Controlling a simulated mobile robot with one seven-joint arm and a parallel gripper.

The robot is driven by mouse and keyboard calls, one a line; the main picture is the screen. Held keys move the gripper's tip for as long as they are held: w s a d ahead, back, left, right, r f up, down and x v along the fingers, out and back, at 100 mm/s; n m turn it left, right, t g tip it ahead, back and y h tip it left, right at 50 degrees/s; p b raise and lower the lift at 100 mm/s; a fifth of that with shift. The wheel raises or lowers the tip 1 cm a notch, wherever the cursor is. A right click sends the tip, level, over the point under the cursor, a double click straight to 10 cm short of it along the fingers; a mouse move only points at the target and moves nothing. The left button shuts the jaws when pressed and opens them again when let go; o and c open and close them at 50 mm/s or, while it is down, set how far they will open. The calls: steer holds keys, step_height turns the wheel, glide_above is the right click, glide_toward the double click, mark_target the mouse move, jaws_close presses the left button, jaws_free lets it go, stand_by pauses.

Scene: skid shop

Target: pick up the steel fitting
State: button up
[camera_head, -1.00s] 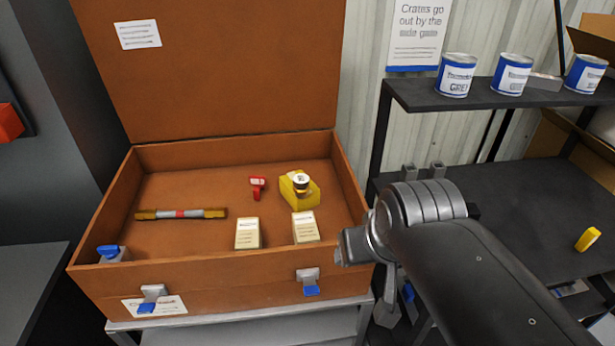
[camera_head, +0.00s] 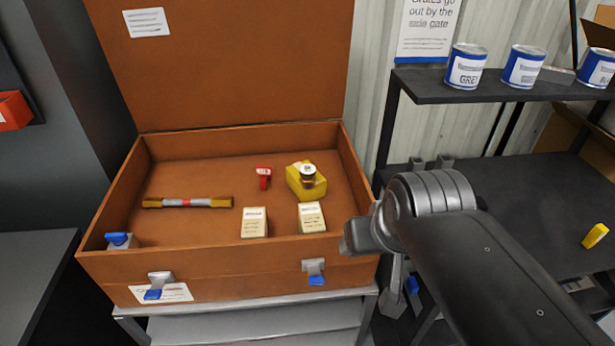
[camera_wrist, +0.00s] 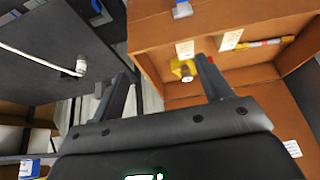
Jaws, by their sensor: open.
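A small round piece with a pale top and dark side (camera_head: 308,174) stands on a yellow block (camera_head: 301,190) in the open brown crate (camera_head: 215,262). It may be the steel fitting, but I cannot tell for sure. The block and piece also show in the wrist view, where the yellow block (camera_wrist: 175,65) lies beyond and between my fingers. My gripper (camera_wrist: 163,72) is open, with nothing between its fingers, and apart from the block. In the head view my arm hangs at the crate's right front corner, and the fingers cannot be made out.
The crate also holds a red piece (camera_head: 264,178), a yellow-ended rod (camera_head: 188,202) and two labelled boxes (camera_head: 254,223) (camera_head: 311,217). The crate lid (camera_head: 220,75) stands raised behind. A dark shelf unit (camera_head: 550,195) with cans (camera_head: 466,66) stands right. The crate's middle floor is partly clear.

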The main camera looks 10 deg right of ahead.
steer(key=w+r, duration=0.2)
steer(key=w, duration=0.7)
steer(key=n+g, duration=0.1)
steer(key=n, duration=0.1)
glide_above(308, 176)
steer(key=s+d, duration=0.1)
steer(key=s, duration=0.1)
step_height(308, 176, down, 14)
steer(key=shift+y, duration=0.3)
steer(key=x, duration=1.1)
steer(key=shift+w+a+f, duration=0.1)
steer(key=shift+w, duration=0.05)
steer(key=shift+c, duration=0.2)
steer(key=c, duration=1.2)
